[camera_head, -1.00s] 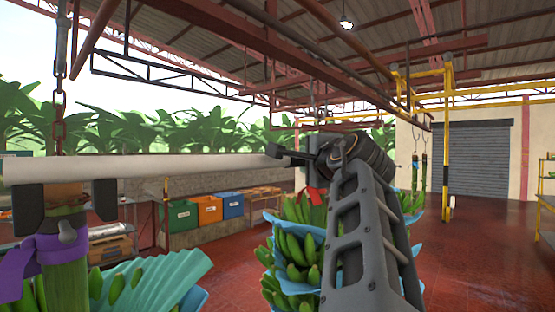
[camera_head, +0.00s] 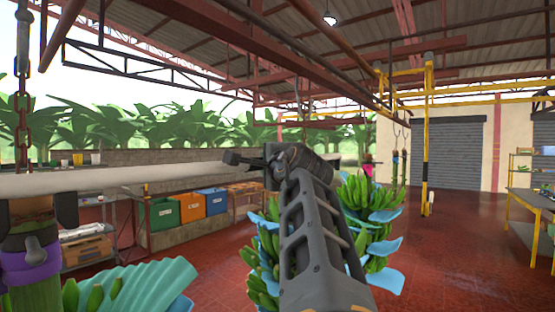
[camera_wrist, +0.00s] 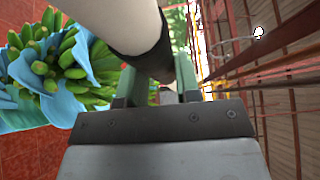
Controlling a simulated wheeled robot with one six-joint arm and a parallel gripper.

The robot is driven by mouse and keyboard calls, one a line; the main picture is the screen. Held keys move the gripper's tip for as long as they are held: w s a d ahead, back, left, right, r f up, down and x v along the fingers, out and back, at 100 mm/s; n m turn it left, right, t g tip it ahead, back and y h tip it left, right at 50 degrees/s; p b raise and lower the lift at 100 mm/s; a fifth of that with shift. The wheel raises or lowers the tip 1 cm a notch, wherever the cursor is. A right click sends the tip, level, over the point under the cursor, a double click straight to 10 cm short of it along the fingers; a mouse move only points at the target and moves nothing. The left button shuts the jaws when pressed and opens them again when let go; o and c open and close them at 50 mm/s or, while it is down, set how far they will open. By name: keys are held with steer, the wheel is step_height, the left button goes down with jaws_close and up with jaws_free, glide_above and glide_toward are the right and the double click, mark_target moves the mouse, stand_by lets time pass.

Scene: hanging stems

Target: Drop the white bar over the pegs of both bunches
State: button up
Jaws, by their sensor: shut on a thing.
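The white bar (camera_head: 130,178) runs level across the left half of the head view and out past its left edge. The near bunch's stem (camera_head: 30,285) stands upright under the bar, with a purple ribbon and a grey peg (camera_head: 38,252). A black block (camera_head: 66,208) hangs from the bar beside the stem top. The other bunch (camera_head: 365,205) is partly behind my arm; its peg is hidden.
A rusty chain (camera_head: 22,110) hangs behind the bar at the left. Overhead rails (camera_head: 290,60) cross above. Green, orange and blue bins (camera_head: 190,208) stand by the back wall. A yellow post (camera_head: 427,140) stands at right, with open red floor around it.

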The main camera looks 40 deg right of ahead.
steer(key=w+a+f, duration=0.1)
steer(key=w+f, duration=0.3)
steer(key=w, duration=0.2)
steer(key=shift+f, duration=0.2)
stand_by(0.6)
steer(key=shift+w+f+b, duration=0.1)
steer(key=shift+f+b, duration=0.65)
steer(key=shift+f, duration=0.15)
stand_by(0.6)
steer(key=o, duration=1)
steer(key=shift+a, duration=0.1)
steer(key=shift+o, duration=0.4)
steer(key=shift+f, duration=0.1)
steer(key=b+v, duration=0.4)
steer(key=v, duration=0.9)
steer(key=shift+s, duration=0.4)
